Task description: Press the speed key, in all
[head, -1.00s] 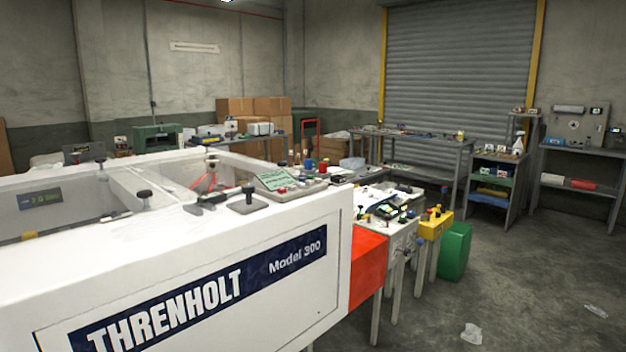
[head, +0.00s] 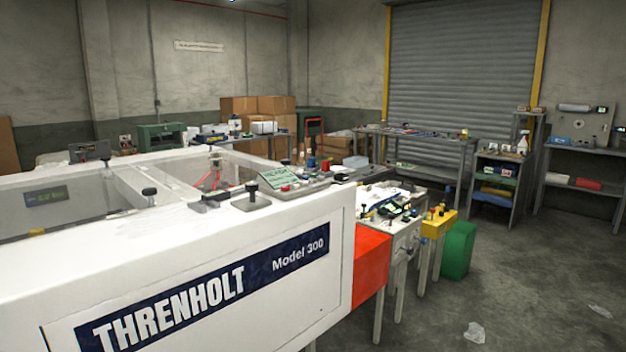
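A large white machine marked THRENHOLT Model 300 (head: 120,268) fills the left and front of the head view. A sloped control panel with a pale green face (head: 278,178) sits at the right end of its top, with small coloured buttons beside it. A small dark display with green digits (head: 46,196) is on the machine's inner wall at far left. A black knob lever (head: 251,192) stands on the top near the panel. I cannot make out which key is the speed key. Neither of my grippers is in view.
An orange-red block (head: 370,266) is at the machine's right end. Beyond it stand a cluttered bench (head: 398,238), a yellow box (head: 436,226) and a green bin (head: 458,249). Shelving (head: 496,180) stands further back. The floor at right is mostly open, with crumpled plastic (head: 474,332) on it.

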